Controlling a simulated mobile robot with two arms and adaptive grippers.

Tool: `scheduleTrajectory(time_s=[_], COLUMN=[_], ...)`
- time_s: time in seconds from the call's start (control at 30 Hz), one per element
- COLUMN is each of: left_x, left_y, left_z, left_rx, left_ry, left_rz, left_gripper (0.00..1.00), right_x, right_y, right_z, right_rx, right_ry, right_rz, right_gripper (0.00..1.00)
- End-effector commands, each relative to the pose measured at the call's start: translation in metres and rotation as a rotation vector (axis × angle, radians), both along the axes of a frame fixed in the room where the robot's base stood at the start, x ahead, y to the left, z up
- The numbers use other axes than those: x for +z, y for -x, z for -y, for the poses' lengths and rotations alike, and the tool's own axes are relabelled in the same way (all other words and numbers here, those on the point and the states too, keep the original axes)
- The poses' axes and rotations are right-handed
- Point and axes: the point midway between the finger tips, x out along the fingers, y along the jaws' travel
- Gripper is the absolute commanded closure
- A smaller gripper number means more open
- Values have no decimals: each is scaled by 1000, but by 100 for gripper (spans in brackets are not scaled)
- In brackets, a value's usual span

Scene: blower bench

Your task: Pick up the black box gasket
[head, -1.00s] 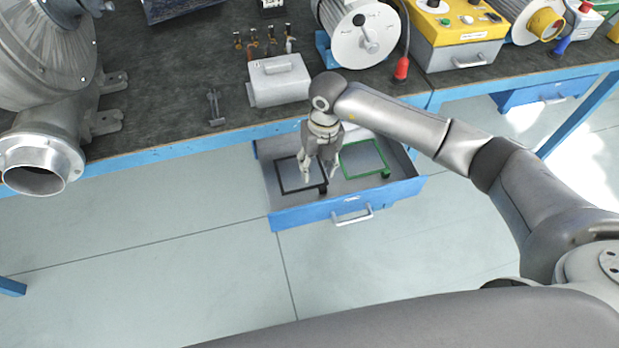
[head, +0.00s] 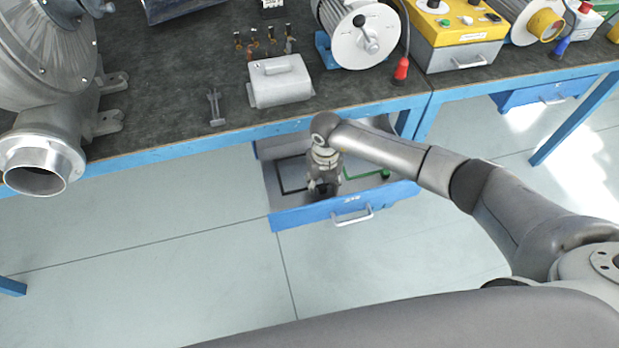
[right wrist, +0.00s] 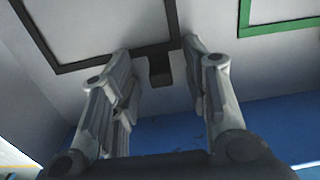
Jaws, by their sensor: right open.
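The black box gasket (head: 279,182) is a thin square frame lying flat in the open blue drawer (head: 300,214). In the right wrist view the black gasket (right wrist: 100,58) shows at the upper left, with a short black tab (right wrist: 160,70) at its corner. My right gripper (head: 323,190) is down inside the drawer at the gasket's near right corner. In the right wrist view my right gripper (right wrist: 158,50) is open, with its fingers on either side of the tab. Contact cannot be told. My left gripper is not in view.
A green gasket (head: 362,174) lies in the drawer to the right, partly hidden by my arm. The workbench edge (head: 190,147) is above the drawer's back.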

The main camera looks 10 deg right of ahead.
Motion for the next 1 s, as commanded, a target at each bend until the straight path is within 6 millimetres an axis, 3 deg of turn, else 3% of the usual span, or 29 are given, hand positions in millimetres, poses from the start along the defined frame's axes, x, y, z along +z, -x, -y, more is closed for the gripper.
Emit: scheduleTrajectory(time_s=[0.2, 0.5, 1.0], left_x=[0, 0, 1], left_y=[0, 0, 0], left_z=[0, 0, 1], left_rx=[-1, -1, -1], left_ry=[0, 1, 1], left_rz=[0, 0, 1], left_gripper=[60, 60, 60], right_x=[-1, -1, 9], right_y=[0, 0, -1], right_z=[0, 0, 1], right_rx=[0, 0, -1], right_ry=[0, 0, 0], right_rz=[0, 0, 2], right_gripper=[57, 94, 96])
